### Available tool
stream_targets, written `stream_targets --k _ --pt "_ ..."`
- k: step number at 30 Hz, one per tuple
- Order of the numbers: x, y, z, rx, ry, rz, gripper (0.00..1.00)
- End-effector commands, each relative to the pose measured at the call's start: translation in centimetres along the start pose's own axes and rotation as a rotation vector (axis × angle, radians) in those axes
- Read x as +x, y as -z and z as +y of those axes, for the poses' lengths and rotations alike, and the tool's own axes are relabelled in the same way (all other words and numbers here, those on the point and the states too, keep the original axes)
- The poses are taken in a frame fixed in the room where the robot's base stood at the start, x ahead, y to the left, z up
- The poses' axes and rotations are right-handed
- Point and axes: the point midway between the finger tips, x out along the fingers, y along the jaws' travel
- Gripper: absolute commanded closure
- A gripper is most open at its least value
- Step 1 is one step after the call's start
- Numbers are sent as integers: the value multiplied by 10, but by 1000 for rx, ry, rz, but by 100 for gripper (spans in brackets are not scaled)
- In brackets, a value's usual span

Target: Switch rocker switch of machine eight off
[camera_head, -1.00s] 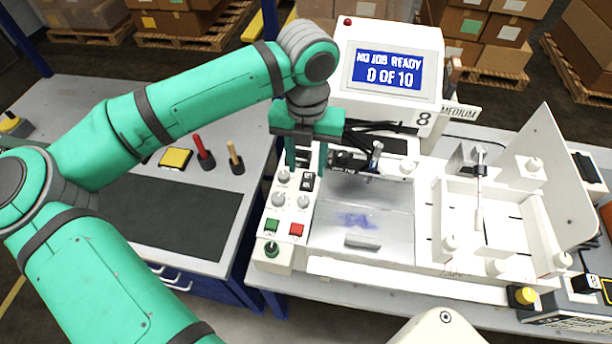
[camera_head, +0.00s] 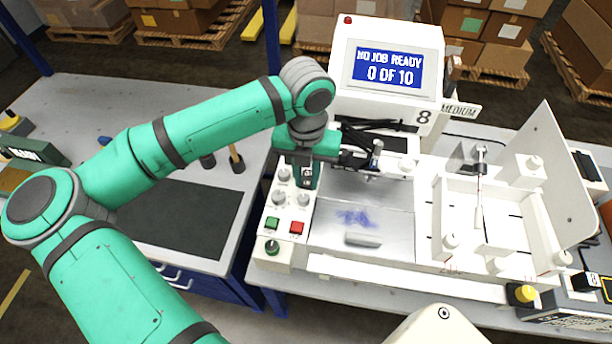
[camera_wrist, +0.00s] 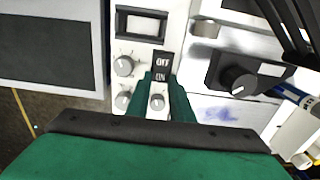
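Machine eight (camera_head: 390,35) is a white plotter with an "8" sign and a display reading "NO JOB READY 0 OF 10". Its black rocker switch (camera_wrist: 163,67), marked OFF and ON, is on the control panel; it also shows in the head view (camera_head: 306,176). I cannot tell which side is pressed in. My gripper (camera_wrist: 160,77) is low over the panel. Its two green fingertips are a little apart at the switch's ON end, with a grey knob (camera_wrist: 157,101) visible between them. Nothing is held. Contact with the switch cannot be told.
Grey knobs (camera_head: 279,199), a green button (camera_head: 272,223) and a red button (camera_head: 297,228) sit near the switch. A black pen carriage (camera_wrist: 238,80) and a pen are close on the right. A clear plotting bed (camera_head: 385,222) with a blue drawing lies beside the panel.

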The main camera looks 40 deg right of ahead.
Motion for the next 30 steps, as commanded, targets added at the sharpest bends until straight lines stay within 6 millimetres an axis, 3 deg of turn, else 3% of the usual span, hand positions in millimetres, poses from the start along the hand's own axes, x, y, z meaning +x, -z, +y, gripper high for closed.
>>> stream_targets --k 5,18,30 --pt "0 -1 0 0 -2 21 100" --pt "-3 -11 0 -1 -2 301 100" --pt "-4 -11 0 -1 0 330 100"
